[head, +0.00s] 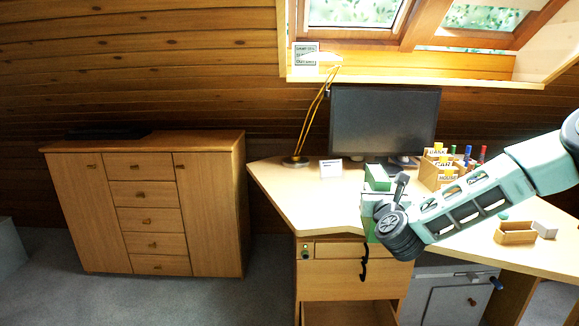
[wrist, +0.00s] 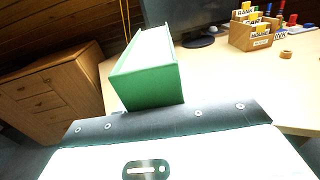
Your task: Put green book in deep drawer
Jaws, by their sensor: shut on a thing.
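The green book (wrist: 148,88) stands out beyond the dark edge of my gripper (wrist: 155,118) in the wrist view, its pale page side facing up. In the head view the green book (head: 377,183) shows at the desk's front edge, partly covered by my gripper (head: 386,208). My gripper is shut on the book. I cannot tell whether the book touches the desk. Below the desk top, the deep drawer (head: 348,314) at the bottom of the drawer unit appears pulled open, cut off by the picture's lower edge.
The desk (head: 290,190) carries a monitor (head: 384,122), a lamp (head: 296,161), a wooden file organizer (head: 440,174) and a small wooden box (head: 515,233). A wooden cabinet (head: 150,205) stands at left. Carpet between cabinet and desk is clear.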

